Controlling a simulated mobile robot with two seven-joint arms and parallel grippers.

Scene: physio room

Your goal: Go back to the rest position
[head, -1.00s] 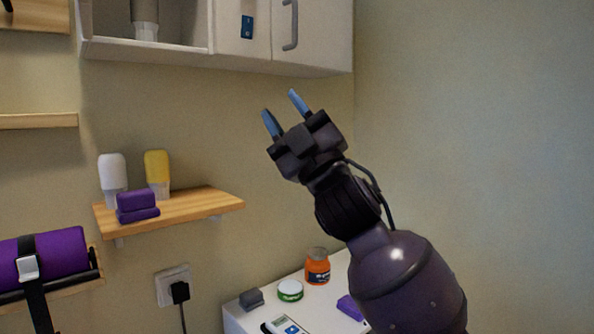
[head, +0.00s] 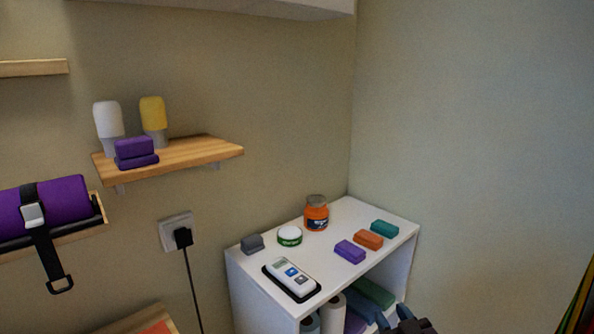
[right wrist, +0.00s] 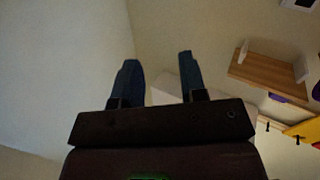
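My right gripper (head: 393,315) shows only at the bottom edge of the head view, in front of the white shelf unit (head: 240,282). In the right wrist view my right gripper (right wrist: 159,70) has its two blue fingers apart with nothing between them, so it is open and empty. The rest of the right arm is out of the head view. My left gripper is not in view.
On the white unit stand an orange jar (head: 316,216), a green-and-white tin (head: 289,236), a handheld device (head: 292,277) and several small blocks. A wooden wall shelf (head: 200,152) holds bottles and purple blocks. The right wall is bare.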

